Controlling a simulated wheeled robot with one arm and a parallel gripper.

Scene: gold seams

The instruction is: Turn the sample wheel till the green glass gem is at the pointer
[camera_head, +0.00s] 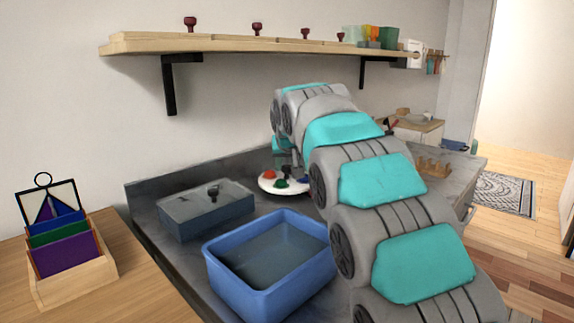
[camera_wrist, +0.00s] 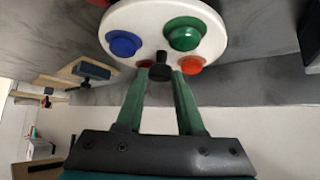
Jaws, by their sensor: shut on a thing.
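The sample wheel (camera_wrist: 150,20) is a white disc on the dark counter, also visible in the head view (camera_head: 265,185). In the wrist view it carries a green glass gem (camera_wrist: 184,34), a blue gem (camera_wrist: 123,43) and an orange-red gem (camera_wrist: 190,64). A dark red bit shows by the left fingertip, partly hidden. My gripper (camera_wrist: 160,73) has its two green fingers around a black knob (camera_wrist: 160,66) at the wheel's rim. In the head view the green gem (camera_head: 281,183) is at the wheel's near side. My arm hides part of the wheel. I cannot make out the pointer.
A blue basin (camera_head: 265,291) stands in front of the wheel, and a grey lidded box (camera_head: 207,211) is to its left. A wall shelf (camera_head: 240,43) with cups (camera_head: 370,37) is above. A wooden card holder (camera_head: 75,281) is at the left.

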